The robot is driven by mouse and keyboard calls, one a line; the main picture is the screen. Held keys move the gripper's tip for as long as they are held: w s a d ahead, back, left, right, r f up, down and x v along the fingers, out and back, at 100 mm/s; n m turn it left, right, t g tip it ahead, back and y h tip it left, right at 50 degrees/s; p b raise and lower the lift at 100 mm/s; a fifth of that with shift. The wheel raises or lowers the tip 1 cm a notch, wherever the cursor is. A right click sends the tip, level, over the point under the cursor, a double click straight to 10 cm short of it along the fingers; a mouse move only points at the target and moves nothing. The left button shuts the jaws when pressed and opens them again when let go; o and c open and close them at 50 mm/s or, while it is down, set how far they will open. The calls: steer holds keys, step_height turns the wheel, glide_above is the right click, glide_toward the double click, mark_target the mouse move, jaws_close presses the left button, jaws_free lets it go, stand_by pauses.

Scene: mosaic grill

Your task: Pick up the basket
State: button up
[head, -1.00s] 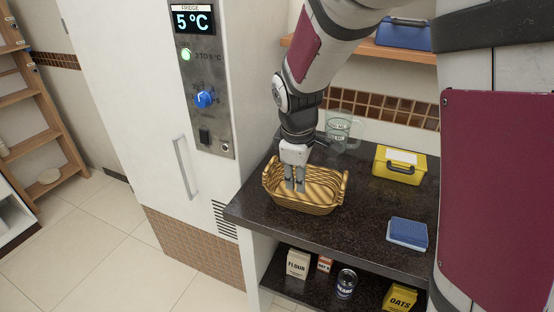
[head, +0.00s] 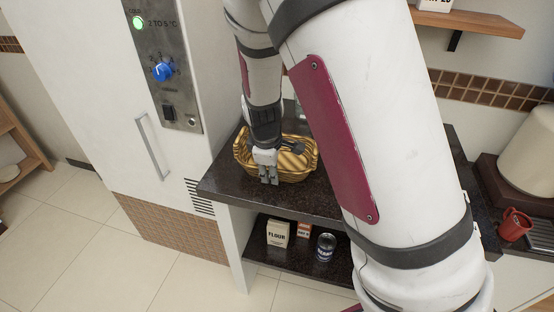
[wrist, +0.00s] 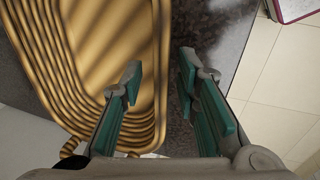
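The woven tan basket (head: 302,172) stands upright on the dark countertop, near its left end beside the fridge. My gripper (head: 268,180) points down at the basket's front rim. In the wrist view the basket (wrist: 110,30) fills the left side. There my gripper (wrist: 160,90) is open, one finger over the basket and the other over the dark counter outside it. The basket's side wall lies between the fingers, with a gap to the right finger. I cannot tell how far down the fingers reach. My wrist hides part of the basket's back rim.
The dark countertop (head: 225,185) ends just in front of the basket. A shelf below holds a flour bag (head: 278,233) and a can (head: 325,247). The fridge (head: 90,90) stands close on the left. A red mug (head: 514,224) is at far right.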

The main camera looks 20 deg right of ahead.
steer(key=shift+x, duration=1.25)
jaws_close()
steer(key=shift+r, duration=0.2)
